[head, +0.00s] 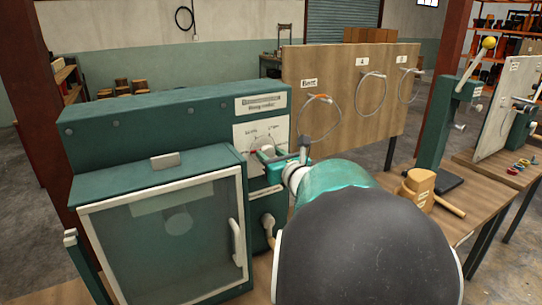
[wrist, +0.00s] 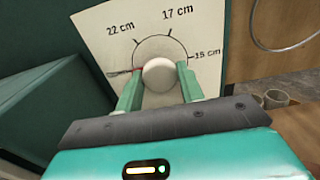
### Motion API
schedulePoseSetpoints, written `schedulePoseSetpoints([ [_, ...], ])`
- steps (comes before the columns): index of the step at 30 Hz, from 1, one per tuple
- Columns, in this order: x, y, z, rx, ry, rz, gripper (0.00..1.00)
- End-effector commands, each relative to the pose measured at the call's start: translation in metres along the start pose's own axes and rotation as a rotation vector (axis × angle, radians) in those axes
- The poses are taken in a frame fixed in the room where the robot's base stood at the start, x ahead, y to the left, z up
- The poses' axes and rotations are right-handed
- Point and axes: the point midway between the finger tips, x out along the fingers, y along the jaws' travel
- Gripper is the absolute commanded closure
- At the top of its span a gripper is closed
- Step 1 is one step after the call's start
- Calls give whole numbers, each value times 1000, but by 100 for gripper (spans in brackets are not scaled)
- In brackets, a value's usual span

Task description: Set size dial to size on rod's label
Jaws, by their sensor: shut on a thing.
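The size dial has a pale round knob (wrist: 158,75) on a white scale plate (wrist: 105,25) of the green machine. The scale reads 22 cm at upper left, 17 cm at upper right and what looks like 15 cm at right. A small red mark shows at the knob's left, by the left finger; I cannot tell for sure that it is the pointer. My gripper (wrist: 160,72) is shut on the knob, one finger on each side. In the head view my gripper (head: 277,160) is at the scale plate (head: 248,133), partly covering it. I cannot identify the rod or read its label.
The green machine (head: 120,130) has a closed glass-fronted door (head: 165,250) below left of the dial. A wooden board (head: 345,115) with hanging wire rings and small labels stands behind right. A labelled wooden tool (head: 418,185) and a lever device (head: 450,120) are on the bench at right.

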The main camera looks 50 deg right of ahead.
Motion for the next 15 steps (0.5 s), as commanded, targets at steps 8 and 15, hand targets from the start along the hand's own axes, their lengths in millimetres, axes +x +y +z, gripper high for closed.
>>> schedulePoseSetpoints([
  [8, 0, 0, 0, 115, 1, 1, 85],
  [15, 0, 1, 0, 310, 1, 1, 85],
])
